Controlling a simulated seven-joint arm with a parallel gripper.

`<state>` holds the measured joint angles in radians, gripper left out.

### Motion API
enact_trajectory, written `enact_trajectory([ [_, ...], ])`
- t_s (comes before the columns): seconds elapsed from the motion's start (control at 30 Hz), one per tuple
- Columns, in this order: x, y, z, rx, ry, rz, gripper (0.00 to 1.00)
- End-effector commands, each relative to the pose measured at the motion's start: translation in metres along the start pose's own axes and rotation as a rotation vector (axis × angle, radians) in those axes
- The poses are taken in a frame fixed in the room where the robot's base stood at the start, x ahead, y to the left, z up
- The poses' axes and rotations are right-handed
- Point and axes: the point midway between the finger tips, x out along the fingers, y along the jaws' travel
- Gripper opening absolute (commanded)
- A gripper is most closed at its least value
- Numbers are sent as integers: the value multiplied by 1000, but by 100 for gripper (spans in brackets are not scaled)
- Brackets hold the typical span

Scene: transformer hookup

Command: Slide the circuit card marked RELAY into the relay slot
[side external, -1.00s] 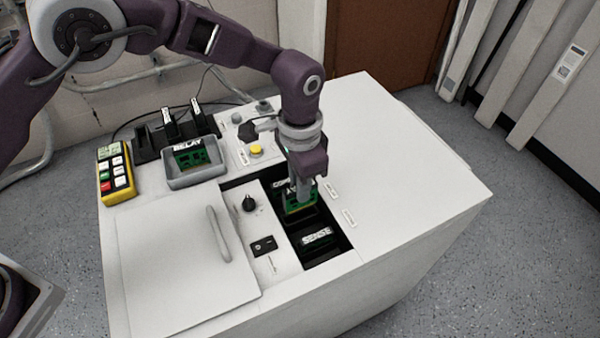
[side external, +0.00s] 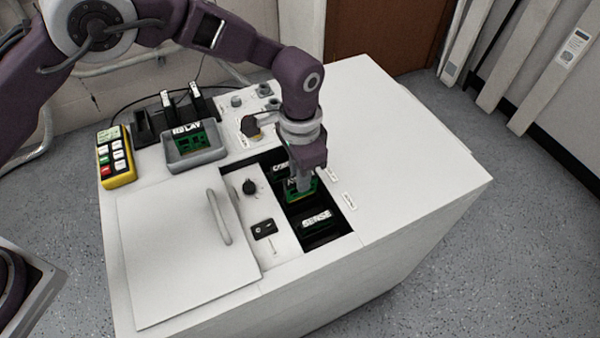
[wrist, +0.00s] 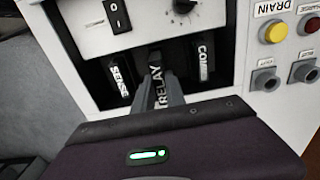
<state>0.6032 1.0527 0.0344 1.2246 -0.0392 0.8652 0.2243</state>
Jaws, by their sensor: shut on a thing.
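My gripper (side external: 302,184) is shut on a green circuit card (side external: 301,194) in the open dark bay of the white cabinet. The card is upright in the middle position, between the SENSE card (side external: 316,219) and another card (side external: 281,167) whose label seems to start with COM. Its lower edge is hidden in the bay, so I cannot tell how deep it sits. Another green card marked RELAY (side external: 190,139) lies in the grey tray (side external: 196,160).
A rocker switch (side external: 264,229) and black knob (side external: 249,187) sit left of the bay. A lid with a handle (side external: 219,216) covers the cabinet's left. A yellow keypad unit (side external: 116,156) and a black rack (side external: 170,122) stand behind. The top right is clear.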

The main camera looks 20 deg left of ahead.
Motion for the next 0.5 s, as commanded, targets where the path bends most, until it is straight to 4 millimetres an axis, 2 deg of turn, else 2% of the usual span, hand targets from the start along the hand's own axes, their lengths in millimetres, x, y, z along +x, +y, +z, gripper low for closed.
enact_trajectory([
  [0.5,8,0,0,0,0,0,0],
])
